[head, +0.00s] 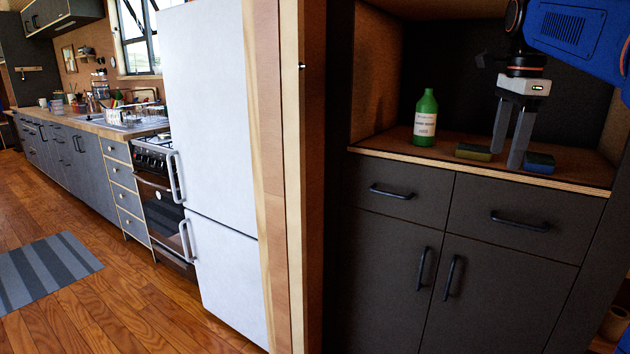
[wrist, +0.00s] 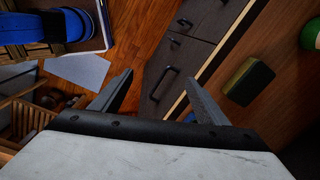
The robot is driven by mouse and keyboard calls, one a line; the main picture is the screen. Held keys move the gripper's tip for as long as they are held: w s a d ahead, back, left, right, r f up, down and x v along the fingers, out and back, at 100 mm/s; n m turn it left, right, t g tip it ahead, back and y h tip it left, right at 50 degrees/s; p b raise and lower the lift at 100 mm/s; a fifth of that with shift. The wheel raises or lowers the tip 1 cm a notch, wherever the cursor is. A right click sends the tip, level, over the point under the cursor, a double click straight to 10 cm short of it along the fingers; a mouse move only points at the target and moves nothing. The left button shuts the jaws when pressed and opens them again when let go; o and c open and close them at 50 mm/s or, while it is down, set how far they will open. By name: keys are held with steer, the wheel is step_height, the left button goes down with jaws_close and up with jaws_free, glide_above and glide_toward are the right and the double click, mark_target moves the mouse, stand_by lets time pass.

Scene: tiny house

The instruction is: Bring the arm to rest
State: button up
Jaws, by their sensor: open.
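My gripper (head: 507,160) hangs from the arm at the right of the head view, fingers pointing down in front of the cabinet niche. Its two grey fingers are apart with nothing between them. In the wrist view my gripper (wrist: 158,92) also shows open and empty, with the cabinet front and floor beyond the fingers. In the head view the fingertips appear between a yellow-green sponge (head: 473,153) and a blue sponge (head: 540,163) on the wooden counter (head: 450,159). The yellow-green sponge also shows in the wrist view (wrist: 248,82), to the right of the fingers.
A green bottle (head: 426,118) stands upright on the counter, left of the sponges. Dark drawers and doors (head: 455,250) lie below. A white fridge (head: 213,150) and wooden wall edge stand to the left. The wooden floor (head: 130,290) is open around a striped rug (head: 45,268).

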steer(key=s+a+f+n+t, duration=0.1)
steer(key=s+a+f+n, duration=0.3)
steer(key=s+f+n, duration=0.2)
steer(key=s+a+f+n+t, duration=0.1)
steer(key=s+a+f+n, duration=0.2)
steer(key=s+f+n, duration=0.4)
steer(key=s+a+f+n+t, duration=0.2)
steer(key=s+a+f+n, duration=0.2)
steer(key=s+f, duration=0.9)
step_height(320, 180, down, 6)
steer(key=n, duration=0.3)
steer(key=shift+a, duration=0.35)
